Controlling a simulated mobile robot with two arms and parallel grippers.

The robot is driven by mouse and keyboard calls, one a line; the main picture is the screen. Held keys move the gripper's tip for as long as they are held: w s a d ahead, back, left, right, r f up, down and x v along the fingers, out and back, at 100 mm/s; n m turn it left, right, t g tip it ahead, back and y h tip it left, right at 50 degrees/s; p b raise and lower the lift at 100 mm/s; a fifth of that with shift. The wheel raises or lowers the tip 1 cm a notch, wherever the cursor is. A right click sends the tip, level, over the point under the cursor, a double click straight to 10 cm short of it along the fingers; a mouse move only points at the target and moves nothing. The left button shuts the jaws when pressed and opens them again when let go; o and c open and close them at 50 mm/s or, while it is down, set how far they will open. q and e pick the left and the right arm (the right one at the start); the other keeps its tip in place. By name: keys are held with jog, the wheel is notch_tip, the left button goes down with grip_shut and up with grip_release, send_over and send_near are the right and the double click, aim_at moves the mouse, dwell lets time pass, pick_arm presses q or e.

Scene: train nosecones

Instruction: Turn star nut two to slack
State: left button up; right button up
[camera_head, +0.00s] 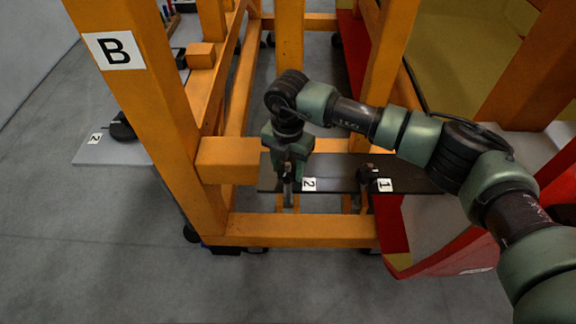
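The label 2 (309,184) sits on a dark bar (335,170) across the orange frame. My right gripper (288,176) points down just left of that label, where it covers most of star nut two's place. The nut itself is mostly hidden, and I cannot tell whether the fingers are closed on it. A rod (288,198) shows below the fingers. My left gripper is not in view.
A black star nut (368,172) stands by label 1 (385,185) on the same bar, right of my gripper. Orange posts and beams (300,230) surround the bar. A grey plate (105,152) at left holds another black knob (122,128) and label 2.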

jog(key=shift+f+n+b, duration=0.15)
jog(key=shift+n+b, duration=0.25)
jog(key=shift+b, duration=0.3)
jog(key=n+b, duration=1.1)
jog(key=b, duration=0.4)
jog(key=shift+n+b, duration=0.3)
jog(key=shift+n, duration=0.1)
jog(key=n+b, duration=0.2)
jog(key=shift+n, duration=0.4)
jog(key=n+b, duration=0.1)
jog(key=n, duration=0.1)
jog(key=shift+n, duration=0.3)
jog(key=n+b, duration=0.2)
jog(key=n, duration=0.3)
jog(key=shift+r, duration=0.2)
jog(key=o, duration=1.4)
